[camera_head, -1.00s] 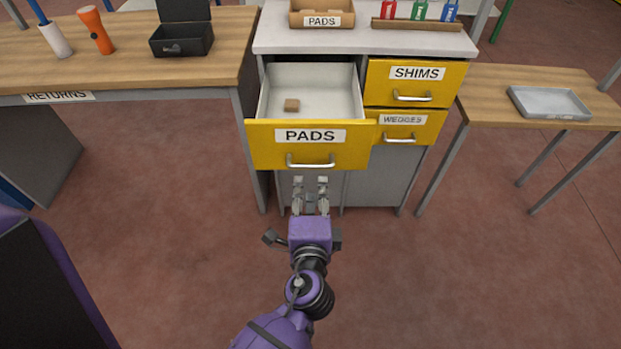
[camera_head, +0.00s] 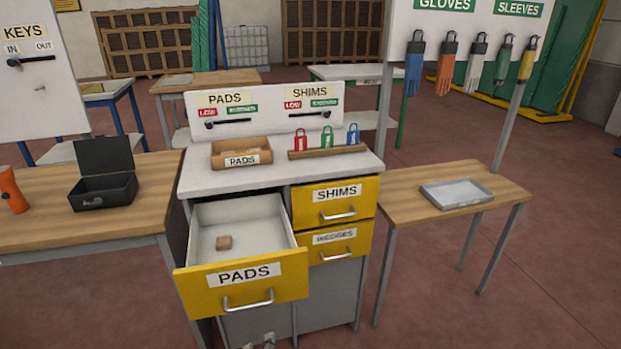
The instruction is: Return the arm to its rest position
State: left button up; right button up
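Only the fingertips of one gripper, which looks like my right gripper (camera_head: 257,344), show at the bottom edge, below the PADS drawer. The tips stand apart with nothing seen between them. The rest of that arm is out of the picture. The yellow-fronted PADS drawer (camera_head: 241,291) is pulled open, and its handle is free of the gripper. A small brown block (camera_head: 223,242) lies inside it. My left gripper is not in view.
The SHIMS drawer (camera_head: 335,203) and WEDGES drawer (camera_head: 338,244) are shut. An open-topped PADS box (camera_head: 241,153) sits on the cabinet. Wooden tables flank it, the right one bearing a grey tray (camera_head: 456,193). Floor is clear at the lower right.

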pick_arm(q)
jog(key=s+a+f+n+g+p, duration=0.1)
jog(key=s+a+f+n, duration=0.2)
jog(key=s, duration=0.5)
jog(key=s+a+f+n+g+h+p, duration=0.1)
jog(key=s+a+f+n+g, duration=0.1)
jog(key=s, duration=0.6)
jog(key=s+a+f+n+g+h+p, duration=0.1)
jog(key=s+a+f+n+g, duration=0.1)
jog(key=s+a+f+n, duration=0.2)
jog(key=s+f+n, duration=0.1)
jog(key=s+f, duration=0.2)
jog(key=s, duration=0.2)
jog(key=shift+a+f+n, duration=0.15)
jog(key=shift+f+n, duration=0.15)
pick_arm(e)
jog(key=r, duration=0.2)
jog(key=a+r, duration=0.1)
jog(key=shift+w+r, duration=0.15)
jog(key=shift+w, duration=0.25)
jog(key=shift+w+a+r, duration=0.1)
jog(key=shift+w, duration=0.1)
jog(key=shift+w+a+r, duration=0.1)
jog(key=shift+w+r, duration=0.05)
jog(key=shift+w, duration=0.25)
jog(key=shift+s, duration=0.1)
